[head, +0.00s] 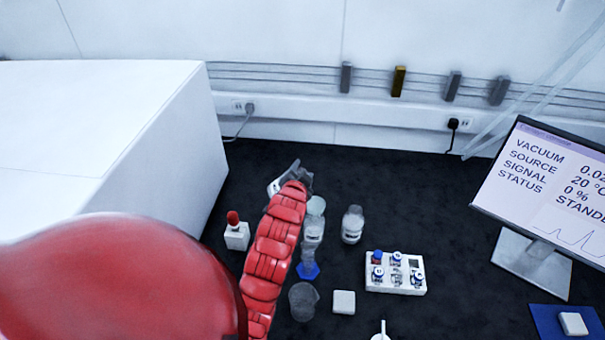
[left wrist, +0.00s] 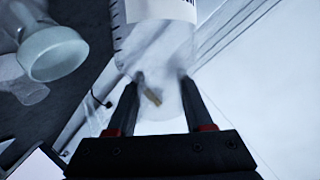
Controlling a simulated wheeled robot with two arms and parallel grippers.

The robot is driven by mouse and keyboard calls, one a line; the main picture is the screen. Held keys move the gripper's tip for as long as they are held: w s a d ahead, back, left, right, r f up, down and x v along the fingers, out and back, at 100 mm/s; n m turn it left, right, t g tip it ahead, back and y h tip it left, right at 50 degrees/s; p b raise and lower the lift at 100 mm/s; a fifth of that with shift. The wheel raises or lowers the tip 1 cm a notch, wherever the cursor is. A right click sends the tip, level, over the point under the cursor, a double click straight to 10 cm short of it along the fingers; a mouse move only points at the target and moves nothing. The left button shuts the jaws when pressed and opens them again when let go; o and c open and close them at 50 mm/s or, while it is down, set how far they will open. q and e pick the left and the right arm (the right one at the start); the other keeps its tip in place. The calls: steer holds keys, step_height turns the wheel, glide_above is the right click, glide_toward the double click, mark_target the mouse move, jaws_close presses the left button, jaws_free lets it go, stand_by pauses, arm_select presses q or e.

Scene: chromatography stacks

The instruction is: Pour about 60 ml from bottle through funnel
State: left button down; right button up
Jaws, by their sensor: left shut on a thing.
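My left gripper (head: 297,174) is shut on a clear bottle (head: 274,187) with a white label, held up behind the red arm and tilted. In the left wrist view the bottle (left wrist: 158,45) lies between the two dark fingers (left wrist: 160,100). The funnel (head: 316,205) sits on top of a clear graduated cylinder (head: 312,232) with a blue base (head: 309,270), just right of the gripper. The funnel's round rim also shows in the left wrist view (left wrist: 54,52), apart from the bottle. The bottle's mouth and any liquid flow cannot be made out. My right gripper is not seen.
Another labelled bottle (head: 352,226) stands right of the cylinder. In front are a beaker (head: 303,300), a small white block (head: 344,302) and a vial rack (head: 408,285). A red-topped item (head: 236,235) stands left, near a large white box (head: 150,130). A monitor (head: 550,190) is at right.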

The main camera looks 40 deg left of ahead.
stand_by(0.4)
arm_select(q)
steer(key=shift+m+b, duration=0.3)
steer(key=shift+b, duration=0.05)
steer(key=shift+r+y, duration=0.15)
steer(key=shift+y, duration=0.15)
steer(key=shift+d+f+m+b, duration=0.1)
steer(key=shift+f+m+b, duration=0.5)
steer(key=shift+b, duration=0.45)
steer(key=shift+f+y, duration=0.1)
steer(key=shift+y, duration=0.2)
steer(key=shift+f+m+b, duration=0.4)
steer(key=shift+f+b, duration=0.15)
steer(key=shift+b, duration=0.4)
